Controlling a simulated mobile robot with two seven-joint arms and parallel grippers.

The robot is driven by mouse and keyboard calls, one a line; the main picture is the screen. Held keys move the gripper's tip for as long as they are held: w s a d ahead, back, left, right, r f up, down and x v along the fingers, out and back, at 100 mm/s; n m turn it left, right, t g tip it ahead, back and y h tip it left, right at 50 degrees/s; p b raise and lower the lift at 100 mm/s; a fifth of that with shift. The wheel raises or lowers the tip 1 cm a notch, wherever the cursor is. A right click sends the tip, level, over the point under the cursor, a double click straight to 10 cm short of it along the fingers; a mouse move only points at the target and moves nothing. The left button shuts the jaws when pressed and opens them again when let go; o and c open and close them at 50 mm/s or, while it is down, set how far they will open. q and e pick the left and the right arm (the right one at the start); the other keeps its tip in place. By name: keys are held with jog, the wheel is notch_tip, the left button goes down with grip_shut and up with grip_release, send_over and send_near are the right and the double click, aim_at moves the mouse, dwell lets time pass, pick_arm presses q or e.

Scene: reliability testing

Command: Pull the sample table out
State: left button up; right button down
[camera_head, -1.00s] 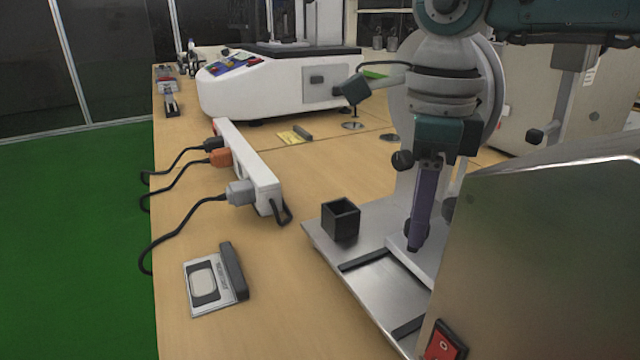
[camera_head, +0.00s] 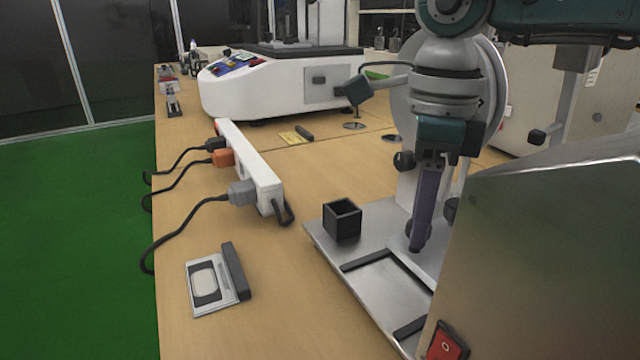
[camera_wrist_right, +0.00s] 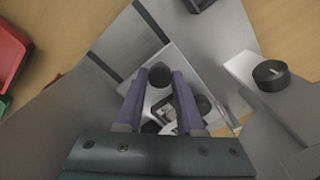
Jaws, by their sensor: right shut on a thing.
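The sample table (camera_head: 432,258) is a small pale plate low on the metal instrument base, under my right gripper. It also shows in the right wrist view (camera_wrist_right: 175,62). My right gripper (camera_head: 418,246) points down with purple fingers, its tips low at the table. In the right wrist view, the fingertips (camera_wrist_right: 160,77) close around a small dark knob-like part on the table. The exact contact is partly hidden by the fingers. My left gripper is not in view.
The metal base plate (camera_head: 376,212) carries a black open box (camera_head: 342,219). A steel housing with a red switch (camera_head: 446,342) stands close at the right. A power strip (camera_head: 250,165) with cables and a small framed device (camera_head: 213,283) lie on the wooden bench at left.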

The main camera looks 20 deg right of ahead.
dwell(0.3)
jog(key=shift+a, duration=0.3)
jog(key=a, duration=1)
jog(key=shift+s, duration=0.4)
jog(key=c, duration=0.5)
grip_release()
jog(key=shift+c, duration=0.2)
jog(key=shift+p, duration=0.3)
notch_tip(320, 180, up, 10)
jog(key=p, duration=0.1)
